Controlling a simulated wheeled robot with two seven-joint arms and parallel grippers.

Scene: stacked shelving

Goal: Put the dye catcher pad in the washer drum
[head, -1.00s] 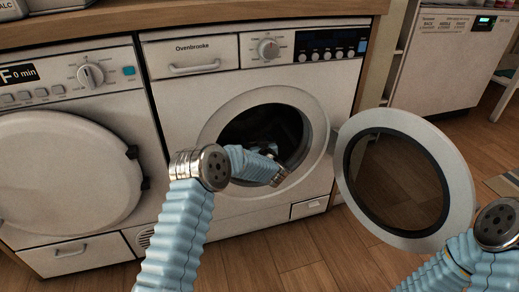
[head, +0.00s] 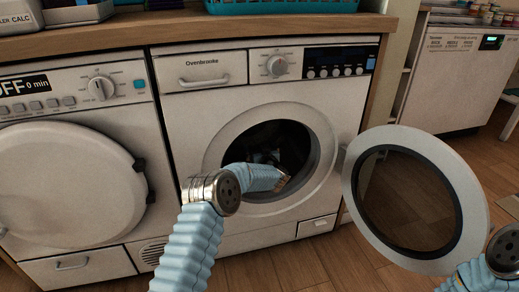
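The washer (head: 190,120), marked Ovenbrooke, stands in the middle with its round door (head: 476,190) swung wide open to the right. The dark drum opening (head: 300,135) faces me. My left arm reaches into the opening, and my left gripper (head: 268,158) is inside the drum mouth, small and dark. I cannot tell whether its fingers are open or shut. No dye catcher pad can be made out; the drum's inside is too dark to tell. My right arm shows at the lower right, and its gripper is not in view.
A second machine (head: 60,180) with a closed round door stands at the left. A wooden counter (head: 180,28) runs above both, with a teal basket (head: 270,7) on it. Another white appliance (head: 450,75) stands at the back right. The wooden floor in front is clear.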

